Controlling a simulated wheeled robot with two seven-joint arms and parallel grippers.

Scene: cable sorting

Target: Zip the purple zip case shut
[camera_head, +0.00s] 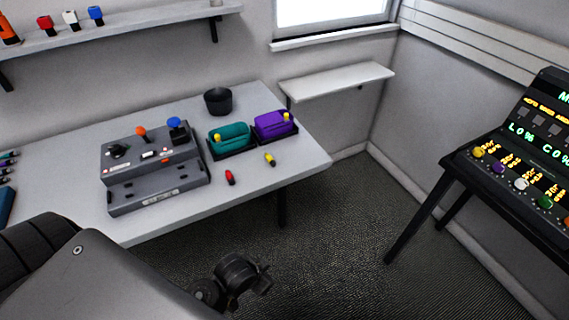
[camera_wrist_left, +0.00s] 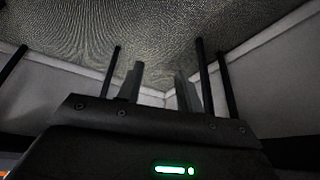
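The purple zip case (camera_head: 268,125) sits in a dark tray at the right end of the grey table. A small yellow piece (camera_head: 286,116) shows at its right upper side. Whether its zip is open is too small to tell. My left gripper (camera_head: 266,281) is low in front of the table, over the dark floor, well away from the case. In the left wrist view its two fingers (camera_wrist_left: 158,88) stand apart with nothing between them. My right gripper is in neither view.
A teal case (camera_head: 232,133) sits just left of the purple one. A red plug (camera_head: 230,177) and a yellow plug (camera_head: 270,159) lie in front. A grey control box (camera_head: 155,172) and black pot (camera_head: 218,101) share the table (camera_head: 75,200). A console (camera_head: 525,165) stands right.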

